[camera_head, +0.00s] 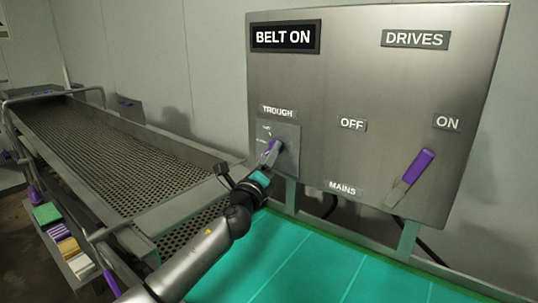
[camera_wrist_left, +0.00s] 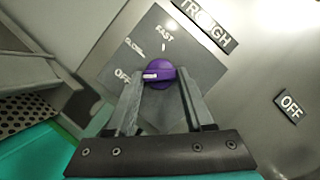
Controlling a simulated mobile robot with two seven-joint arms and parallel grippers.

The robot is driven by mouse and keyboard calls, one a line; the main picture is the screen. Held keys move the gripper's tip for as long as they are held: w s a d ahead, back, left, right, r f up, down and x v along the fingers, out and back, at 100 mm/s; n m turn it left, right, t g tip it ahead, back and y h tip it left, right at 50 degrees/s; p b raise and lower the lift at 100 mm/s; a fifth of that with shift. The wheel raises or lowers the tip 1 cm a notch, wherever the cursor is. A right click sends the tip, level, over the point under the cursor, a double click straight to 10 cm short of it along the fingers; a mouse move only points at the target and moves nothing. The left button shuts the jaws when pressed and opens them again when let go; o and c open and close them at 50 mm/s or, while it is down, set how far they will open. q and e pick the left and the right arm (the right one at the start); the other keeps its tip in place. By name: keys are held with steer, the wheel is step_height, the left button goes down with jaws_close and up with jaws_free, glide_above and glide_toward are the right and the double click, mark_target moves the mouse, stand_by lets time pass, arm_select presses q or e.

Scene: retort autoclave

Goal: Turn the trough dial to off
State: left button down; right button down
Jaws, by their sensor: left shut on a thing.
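The trough dial (camera_head: 271,146) is a purple knob on a small grey plate (camera_head: 287,138) under the TROUGH label, at the lower left of the control box. In the left wrist view the dial (camera_wrist_left: 161,72) has a white pointer mark facing left, towards the OFF label (camera_wrist_left: 122,75). The SLOW label (camera_wrist_left: 134,47) lies above that and FAST (camera_wrist_left: 165,33) at the top. My left gripper (camera_head: 264,167) is at the dial, with its fingers (camera_wrist_left: 160,88) on either side of the knob, shut on it. My right gripper is not in view.
The steel control box (camera_head: 330,105) has a BELT ON sign (camera_head: 286,37) and a purple-handled mains lever (camera_head: 413,175) leaning towards ON. A green belt (camera_head: 300,262) runs below. A perforated metal trough (camera_head: 120,150) stands at the left, with colored blocks (camera_head: 60,235) beside it.

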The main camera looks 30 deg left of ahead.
arm_select(q)
steer(key=shift+c, duration=1.4)
jaws_free()
steer(key=b+v, duration=0.3)
steer(key=v, duration=1.2)
steer(key=shift+s, duration=0.1)
